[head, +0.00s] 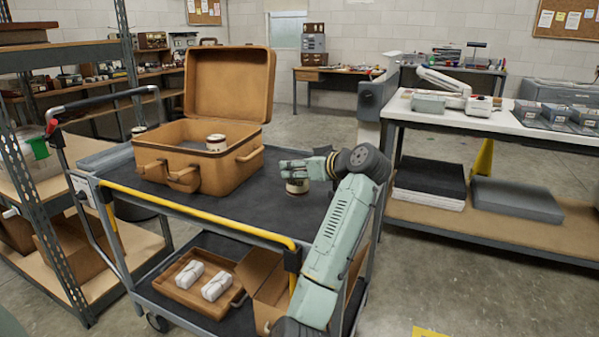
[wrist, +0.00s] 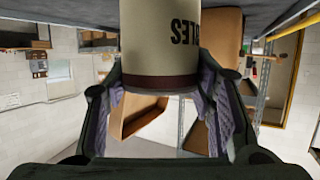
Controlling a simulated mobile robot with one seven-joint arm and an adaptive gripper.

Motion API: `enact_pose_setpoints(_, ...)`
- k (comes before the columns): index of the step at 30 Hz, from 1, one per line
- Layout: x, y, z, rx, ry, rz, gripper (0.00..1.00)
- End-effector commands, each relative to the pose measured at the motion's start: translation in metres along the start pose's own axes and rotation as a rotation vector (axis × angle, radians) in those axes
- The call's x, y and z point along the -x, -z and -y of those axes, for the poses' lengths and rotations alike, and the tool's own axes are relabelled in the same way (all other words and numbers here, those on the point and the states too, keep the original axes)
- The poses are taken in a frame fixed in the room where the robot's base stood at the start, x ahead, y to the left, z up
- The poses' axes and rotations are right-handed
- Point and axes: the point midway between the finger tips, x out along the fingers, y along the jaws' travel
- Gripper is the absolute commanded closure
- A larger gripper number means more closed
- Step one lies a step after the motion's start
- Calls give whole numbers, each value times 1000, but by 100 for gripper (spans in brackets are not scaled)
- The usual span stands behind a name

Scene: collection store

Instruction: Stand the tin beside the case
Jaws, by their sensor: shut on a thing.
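The tin (head: 297,187) is a small cream cylinder with a brown band, to the right of the case on the cart top.
The cart's dark top (head: 240,207) is clear in front of the case and around the held tin. A yellow rail (head: 200,216) runs along its front edge. The lower shelf holds a wooden tray (head: 183,293) and an open cardboard box (head: 262,285). A white-topped table (head: 500,125) stands right.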

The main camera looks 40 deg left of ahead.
Motion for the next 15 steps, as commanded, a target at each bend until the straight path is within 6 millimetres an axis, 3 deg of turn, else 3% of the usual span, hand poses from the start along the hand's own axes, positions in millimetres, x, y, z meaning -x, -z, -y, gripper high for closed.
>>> enact_pose_setpoints(6, -7, 4, -12, 1, -1, -2, 90)
enact_pose_setpoints(15, -19, -30, -12, 1, 0, -2, 90)
